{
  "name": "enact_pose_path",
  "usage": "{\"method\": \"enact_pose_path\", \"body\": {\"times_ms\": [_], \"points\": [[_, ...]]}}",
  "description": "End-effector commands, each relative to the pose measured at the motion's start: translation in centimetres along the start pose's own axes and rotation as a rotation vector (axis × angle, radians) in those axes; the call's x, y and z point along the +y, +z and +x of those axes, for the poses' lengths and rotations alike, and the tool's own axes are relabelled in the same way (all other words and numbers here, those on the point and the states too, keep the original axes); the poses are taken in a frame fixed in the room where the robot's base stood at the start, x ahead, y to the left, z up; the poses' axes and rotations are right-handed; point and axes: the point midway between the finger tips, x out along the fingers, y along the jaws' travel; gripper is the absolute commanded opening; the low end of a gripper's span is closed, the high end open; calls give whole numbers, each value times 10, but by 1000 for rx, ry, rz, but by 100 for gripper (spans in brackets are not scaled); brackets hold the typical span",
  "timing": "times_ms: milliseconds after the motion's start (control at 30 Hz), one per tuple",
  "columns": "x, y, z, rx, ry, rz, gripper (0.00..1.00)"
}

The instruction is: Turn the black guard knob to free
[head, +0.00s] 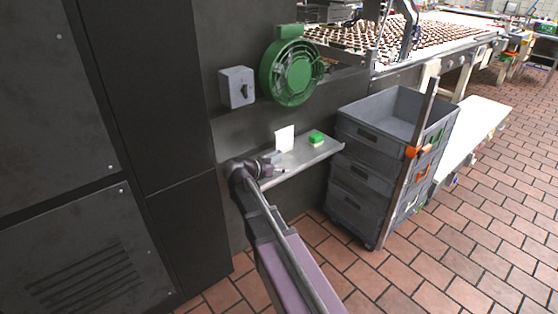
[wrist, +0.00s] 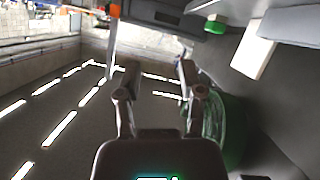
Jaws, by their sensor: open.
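The black guard knob (head: 245,90) is small and sits on the front of a grey switch box (head: 230,80) on the dark wall, left of the round green guard (head: 290,72). Its exact setting is too small to read. My gripper (head: 278,163) is below the box, near the left end of a narrow metal shelf, apart from the knob. In the wrist view my gripper (wrist: 158,74) has its two fingers spread with nothing between them. The green guard (wrist: 232,125) shows there, beside and partly behind the right finger. I cannot make out the knob in the wrist view.
The wall shelf (head: 310,156) holds a white card (head: 284,138) and a green block (head: 316,137). Grey stacked crates (head: 352,170) stand to the right with a tall post (head: 408,160) before them. Dark cabinets (head: 75,150) fill the left. Tiled floor is open at lower right.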

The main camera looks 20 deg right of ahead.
Motion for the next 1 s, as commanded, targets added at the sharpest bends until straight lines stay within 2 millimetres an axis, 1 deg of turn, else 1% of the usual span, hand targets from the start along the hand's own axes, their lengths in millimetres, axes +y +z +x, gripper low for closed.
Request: {"method": "enact_pose_path", "body": {"times_ms": [33,267,367,467,533,700,800,900,1000], "points": [[4,10,2,-25,-4,-20,50],[14,49,6,-162,-43,-133,50],[20,72,6,-239,-76,-198,50],[28,102,5,-338,-128,-285,50],[35,127,2,-417,-182,-357,50],[48,185,-13,-601,-360,-536,50],[56,215,-26,-690,-485,-633,50],[62,239,-40,-756,-613,-715,50],[67,256,-54,-801,-726,-778,50]]}}
